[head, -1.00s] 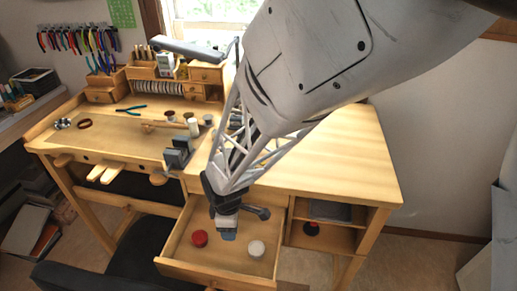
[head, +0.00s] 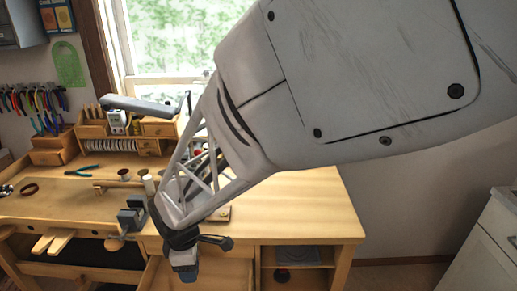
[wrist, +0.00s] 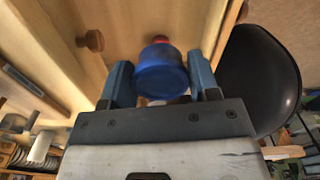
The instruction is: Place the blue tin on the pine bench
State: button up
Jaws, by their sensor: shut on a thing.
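The blue tin (wrist: 160,77) sits between the two fingers of my gripper (head: 186,274), which is shut on it. The wrist view shows a finger on each side of the tin. In the head view the tin cannot be made out below the gripper. The pine bench (head: 300,208) has a bare top on its right half. My gripper hangs in front of the bench's front edge, over the open drawer (head: 152,272), with its tip lower in the picture than the benchtop.
A red thing (wrist: 161,39) shows behind the tin. A small vise (head: 131,216) stands at the bench front, left of my arm. Spools, pliers (head: 82,171) and a wooden organiser are on the left half. A black chair (wrist: 262,80) is beside the drawer.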

notch_tip(320, 180, up, 12)
jog(key=f, duration=0.1)
jog(key=w+d+m, duration=0.1)
jog(key=w+d, duration=0.7)
jog(key=d, duration=0.3)
jog(key=w+d+m, duration=0.2)
jog(key=w+d, duration=0.5)
jog(key=d, duration=0.3)
jog(key=w+d+m, duration=0.1)
jog(key=w+d, duration=0.3)
jog(key=d, duration=1.2)
jog(key=f, duration=0.4)
jog(key=shift+w+d+f, duration=0.15)
jog(key=shift+d+f, duration=0.1)
jog(key=shift+f, duration=0.1)
jog(key=w, duration=0.5)
jog(key=w+f, duration=0.1)
jog(key=w, duration=1)
jog(key=shift+d+f, duration=0.25)
